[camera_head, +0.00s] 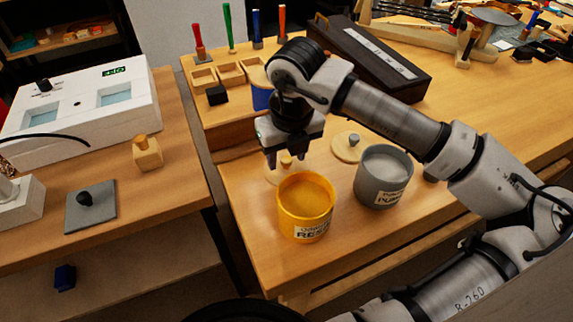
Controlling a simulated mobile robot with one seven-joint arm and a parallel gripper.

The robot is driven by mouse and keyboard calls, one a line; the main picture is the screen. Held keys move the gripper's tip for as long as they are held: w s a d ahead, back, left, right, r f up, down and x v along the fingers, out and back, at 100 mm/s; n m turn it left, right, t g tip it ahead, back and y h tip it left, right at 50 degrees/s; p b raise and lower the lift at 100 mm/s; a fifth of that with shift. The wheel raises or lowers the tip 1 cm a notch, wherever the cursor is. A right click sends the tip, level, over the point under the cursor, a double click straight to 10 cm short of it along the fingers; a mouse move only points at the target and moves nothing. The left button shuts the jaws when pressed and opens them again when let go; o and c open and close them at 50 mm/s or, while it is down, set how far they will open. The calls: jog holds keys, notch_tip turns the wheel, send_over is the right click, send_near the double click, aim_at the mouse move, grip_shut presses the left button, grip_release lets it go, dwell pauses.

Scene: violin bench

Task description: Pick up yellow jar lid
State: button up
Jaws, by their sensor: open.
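The yellow jar lid (286,162) is a pale wooden disc with a yellow knob. It lies on the bench just behind the yellow jar (304,208), which hides part of it. The jar is upright, with a label on its front. My gripper (292,153) is open and points down over the lid. Its fingers appear on either side of the knob in this view. I cannot tell how high the fingertips are above the lid, or whether they touch it.
A grey jar (383,178) stands right of the yellow jar. A similar lid with a grey knob (351,147) lies behind it. Wooden trays, upright colored-handled tools and a dark case (365,60) are at the back. The bench front is clear.

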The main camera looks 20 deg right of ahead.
jog(key=shift+f, duration=0.2)
grip_shut()
jog(key=shift+r, duration=0.15)
